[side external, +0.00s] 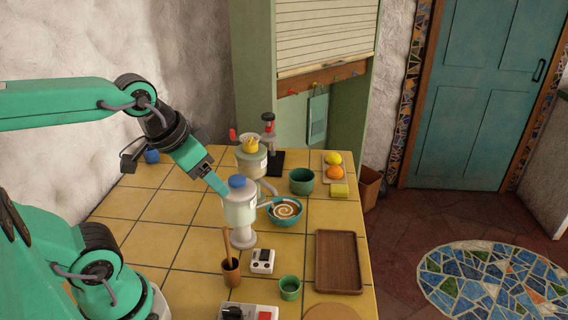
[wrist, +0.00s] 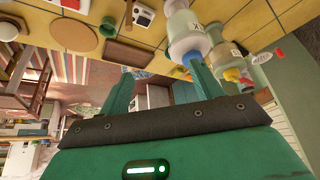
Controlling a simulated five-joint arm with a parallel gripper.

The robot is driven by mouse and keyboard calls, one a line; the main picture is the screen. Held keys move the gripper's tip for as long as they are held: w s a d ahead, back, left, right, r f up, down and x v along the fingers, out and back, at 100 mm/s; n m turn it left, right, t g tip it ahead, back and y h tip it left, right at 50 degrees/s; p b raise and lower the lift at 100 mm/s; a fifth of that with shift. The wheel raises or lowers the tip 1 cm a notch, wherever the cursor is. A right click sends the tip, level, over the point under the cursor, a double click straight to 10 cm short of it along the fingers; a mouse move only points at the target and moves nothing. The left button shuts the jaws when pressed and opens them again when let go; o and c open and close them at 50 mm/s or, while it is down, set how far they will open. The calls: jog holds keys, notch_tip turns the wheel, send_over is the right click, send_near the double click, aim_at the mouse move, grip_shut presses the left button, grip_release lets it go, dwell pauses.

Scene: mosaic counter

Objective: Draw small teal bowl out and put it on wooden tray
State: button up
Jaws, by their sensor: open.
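The small teal bowl (side external: 285,215), with a cream and brown swirl inside, stands on the yellow tiled counter right of a pale blue-capped appliance (side external: 240,212). I cannot make the bowl out in the wrist view. The brown wooden tray (side external: 339,262) lies empty toward the counter's right edge; it also shows in the wrist view (wrist: 128,53). My gripper (side external: 222,186) is up at the appliance's blue cap, left of and above the bowl. In the wrist view my gripper (wrist: 160,86) has its fingers wide apart with nothing between them. The cap (wrist: 188,59) is close to the right finger; contact is unclear.
A second appliance (side external: 251,160) and a dark green pot (side external: 301,182) stand behind the bowl. A white device (side external: 262,261), a wooden cup with a stick (side external: 231,272) and a small green cup (side external: 290,288) stand in front. Fruit (side external: 333,158) lies at the back right.

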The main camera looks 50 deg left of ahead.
jog(key=o, duration=0.7)
jog(key=shift+w+m, duration=0.3)
jog(key=shift+w, duration=0.35)
jog(key=m+g, duration=0.5)
jog(key=m, duration=0.4)
send_over(285, 209)
jog(key=s+d, duration=0.2)
jog(key=shift+s+d+f, duration=0.1)
jog(key=shift+d+f, duration=0.05)
jog(key=shift+f, duration=7.7)
jog(key=shift+f, duration=0.1)
jog(key=shift+f, duration=3.75)
jog(key=c, duration=0.9)
